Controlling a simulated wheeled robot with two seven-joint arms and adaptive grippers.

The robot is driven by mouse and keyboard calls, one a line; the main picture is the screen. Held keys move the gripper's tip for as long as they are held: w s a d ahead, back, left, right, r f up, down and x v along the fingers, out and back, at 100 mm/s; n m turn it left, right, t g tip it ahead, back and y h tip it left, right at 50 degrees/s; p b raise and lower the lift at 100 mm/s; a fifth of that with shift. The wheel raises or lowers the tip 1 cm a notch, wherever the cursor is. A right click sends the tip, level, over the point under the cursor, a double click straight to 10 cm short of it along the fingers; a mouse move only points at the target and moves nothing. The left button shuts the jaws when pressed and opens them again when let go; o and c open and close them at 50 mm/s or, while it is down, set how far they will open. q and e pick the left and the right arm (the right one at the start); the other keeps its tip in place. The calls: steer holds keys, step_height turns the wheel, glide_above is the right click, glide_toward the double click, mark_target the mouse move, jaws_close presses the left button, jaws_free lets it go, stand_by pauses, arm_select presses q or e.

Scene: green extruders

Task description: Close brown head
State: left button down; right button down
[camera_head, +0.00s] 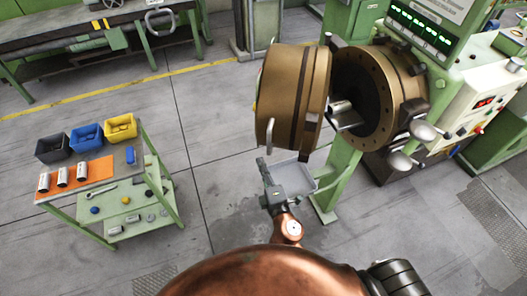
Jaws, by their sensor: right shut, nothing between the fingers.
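The brown head (284,92) of the green extruder hangs swung open to the left. It stands apart from the brown round flange (391,90) on the machine, and a gap shows between them. A pale handle (269,137) sticks out at the lower left of the head. My right gripper (264,172) is below the head and its handle, apart from both, with its fingers pointing up. It is shut and empty. My left gripper is not in view.
A green cart (140,169) with bins and metal parts stands at left. Floor between cart and machine is free.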

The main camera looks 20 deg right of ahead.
steer(key=w+p, duration=0.2)
steer(key=w, duration=0.8)
steer(key=d, duration=0.1)
steer(key=s+d+p, duration=0.1)
steer(key=d, duration=0.1)
steer(key=shift+s+d+f, duration=0.15)
steer(key=shift+s+d, duration=0.25)
steer(key=shift+s+d, duration=0.1)
